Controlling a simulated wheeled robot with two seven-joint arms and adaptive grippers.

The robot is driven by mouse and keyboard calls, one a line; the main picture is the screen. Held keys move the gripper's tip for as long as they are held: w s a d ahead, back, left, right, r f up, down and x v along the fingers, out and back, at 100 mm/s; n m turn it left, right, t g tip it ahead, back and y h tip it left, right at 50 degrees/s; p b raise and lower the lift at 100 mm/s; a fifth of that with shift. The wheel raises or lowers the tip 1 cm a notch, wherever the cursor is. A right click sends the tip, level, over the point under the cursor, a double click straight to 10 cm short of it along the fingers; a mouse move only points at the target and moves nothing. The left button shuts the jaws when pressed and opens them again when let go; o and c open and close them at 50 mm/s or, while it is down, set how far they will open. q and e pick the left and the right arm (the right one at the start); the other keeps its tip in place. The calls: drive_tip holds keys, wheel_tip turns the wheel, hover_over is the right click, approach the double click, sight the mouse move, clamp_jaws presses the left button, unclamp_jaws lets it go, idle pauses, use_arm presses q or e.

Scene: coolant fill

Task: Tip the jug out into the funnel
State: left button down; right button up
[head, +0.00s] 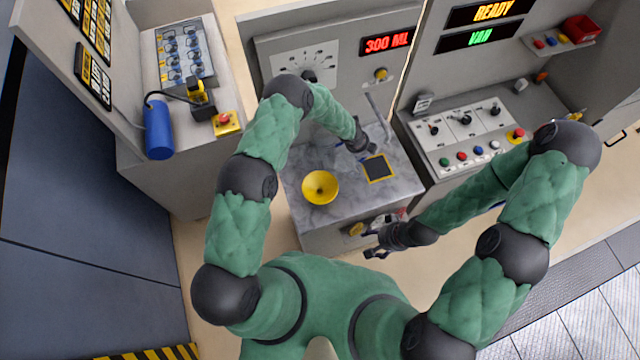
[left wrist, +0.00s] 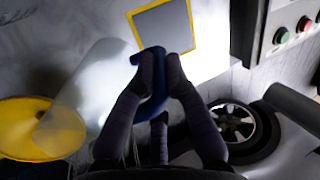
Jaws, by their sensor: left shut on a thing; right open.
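The yellow funnel (head: 320,187) sits on the grey marble counter (head: 350,205), its wide mouth facing up. It also shows at the left of the left wrist view (left wrist: 25,125). My left gripper (left wrist: 160,65) is shut on the blue handle of the clear jug (left wrist: 95,75). The jug's see-through body reaches left and overlaps the funnel's edge in that view. I cannot tell its tilt or contents. In the head view my left gripper (head: 362,147) is right of and behind the funnel, and the jug is barely visible. My right gripper (head: 370,243) is open and empty at the counter's front.
A yellow-edged square pad (head: 377,168) lies right of the funnel. A yellow knob (head: 354,230) is on the counter's front, near my right gripper. A display (head: 387,43) reads 300 ML. A button panel (head: 470,135) stands at right, a blue cylinder (head: 158,130) at left.

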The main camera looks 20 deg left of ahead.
use_arm(q)
drive_tip(key=shift+w+d+f+g+p, duration=0.1)
drive_tip(key=shift+d+f+g+p, duration=0.1)
drive_tip(key=shift+d+g+p, duration=0.1)
drive_tip(key=shift+w+r+y, duration=0.3)
drive_tip(key=shift+r+y, duration=0.1)
drive_tip(key=shift+w+d+r+g+y+b, duration=0.15)
drive_tip(key=shift+r+g+b, duration=0.1)
drive_tip(key=shift+r, duration=0.2)
drive_tip(key=shift+w+d+r+g+y+b, duration=0.1)
drive_tip(key=shift+d+r+g+y, duration=0.1)
drive_tip(key=shift+r, duration=0.2)
drive_tip(key=shift+w+d+r+g+y+b, duration=0.15)
drive_tip(key=shift+r+g+b, duration=0.1)
drive_tip(key=shift+r, duration=0.2)
wheel_tip(320, 180, up, 13)
drive_tip(key=g+y+p, duration=0.1)
drive_tip(key=shift+w+d+g, duration=0.3)
drive_tip(key=shift+d, duration=0.05)
